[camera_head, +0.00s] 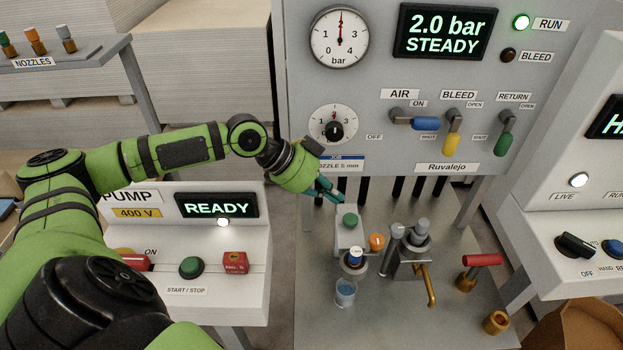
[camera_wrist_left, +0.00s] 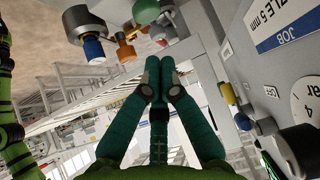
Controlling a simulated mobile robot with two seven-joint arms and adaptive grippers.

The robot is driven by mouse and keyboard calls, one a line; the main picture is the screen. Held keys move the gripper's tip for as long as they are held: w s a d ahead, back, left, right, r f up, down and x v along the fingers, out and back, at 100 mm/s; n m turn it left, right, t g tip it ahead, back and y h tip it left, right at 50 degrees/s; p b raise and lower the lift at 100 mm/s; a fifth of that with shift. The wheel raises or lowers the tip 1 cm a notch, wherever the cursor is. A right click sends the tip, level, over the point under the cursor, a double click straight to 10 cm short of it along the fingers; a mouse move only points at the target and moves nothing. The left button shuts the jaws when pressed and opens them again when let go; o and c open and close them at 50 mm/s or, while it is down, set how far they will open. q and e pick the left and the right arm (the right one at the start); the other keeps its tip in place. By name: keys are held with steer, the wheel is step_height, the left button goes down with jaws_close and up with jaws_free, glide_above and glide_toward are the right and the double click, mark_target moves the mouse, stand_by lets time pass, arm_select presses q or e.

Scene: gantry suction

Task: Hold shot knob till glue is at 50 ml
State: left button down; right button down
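A grey block on the bench carries a green round knob (camera_head: 350,220), with an orange knob (camera_head: 376,241) and a blue-topped knob (camera_head: 355,256) beside it. No readable label shows which one is the shot knob. A small clear cup (camera_head: 345,291) with blue liquid stands below the blue one; its level marks are too small to read. My left gripper (camera_head: 328,194) is just above and left of the green knob, apparently apart from it. In the left wrist view its teal fingers (camera_wrist_left: 163,68) meet at the tips with nothing between; the green knob (camera_wrist_left: 146,10) is beyond them. My right gripper is out of view.
The grey panel (camera_head: 380,130) with gauge, dial and AIR, BLEED and RETURN levers stands behind. Its display (camera_head: 447,32) reads 2.0 bar STEADY. A metal spout assembly (camera_head: 412,250) and a red-handled valve (camera_head: 480,262) stand to the right. The pump display (camera_head: 217,207) reads READY.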

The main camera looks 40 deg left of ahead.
arm_select(q)
steer(key=shift+b+v, duration=0.85)
steer(key=shift+v, duration=1.95)
steer(key=shift+w+r, duration=0.1)
